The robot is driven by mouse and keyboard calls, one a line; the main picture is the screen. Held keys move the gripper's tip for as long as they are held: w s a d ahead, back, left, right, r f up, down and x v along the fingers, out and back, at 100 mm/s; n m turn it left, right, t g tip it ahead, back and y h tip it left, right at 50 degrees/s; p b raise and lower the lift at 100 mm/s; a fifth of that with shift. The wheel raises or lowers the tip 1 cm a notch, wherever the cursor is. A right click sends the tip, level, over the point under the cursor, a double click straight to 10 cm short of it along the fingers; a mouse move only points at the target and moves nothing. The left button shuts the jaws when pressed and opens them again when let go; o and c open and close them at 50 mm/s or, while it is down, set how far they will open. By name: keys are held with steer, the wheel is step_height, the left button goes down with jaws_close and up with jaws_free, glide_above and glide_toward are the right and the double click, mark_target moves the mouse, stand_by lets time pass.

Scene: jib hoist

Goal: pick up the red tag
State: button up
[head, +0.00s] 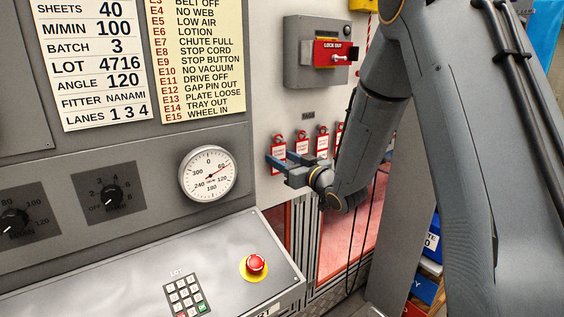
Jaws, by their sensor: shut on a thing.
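Several red-bordered tags with white faces hang in a row on the grey panel. The leftmost red tag (278,143) is at the end of my gripper (277,159). My gripper reaches in from the right and is shut on this tag, its fingers covering the tag's lower part. The other tags, a second tag (301,140) and a third tag (322,137), hang to the right. One more is partly hidden behind my arm.
A red lock-out switch (328,53) sits on a grey box above the tags. A round dial (207,174) is to the left. Below is a sloped console with a red stop button (256,263) and a keypad (185,294).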

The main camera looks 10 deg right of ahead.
steer(key=b+v, duration=0.3)
steer(key=v, duration=1.5)
steer(key=shift+r+b, duration=0.35)
steer(key=shift+r, duration=0.1)
steer(key=shift+s+d+p, duration=0.1)
steer(key=shift+p, duration=0.45)
steer(key=shift+p+v, duration=1.35)
steer(key=shift+p, duration=1.35)
steer(key=shift+p+v, duration=1.5)
steer(key=shift+p, duration=0.05)
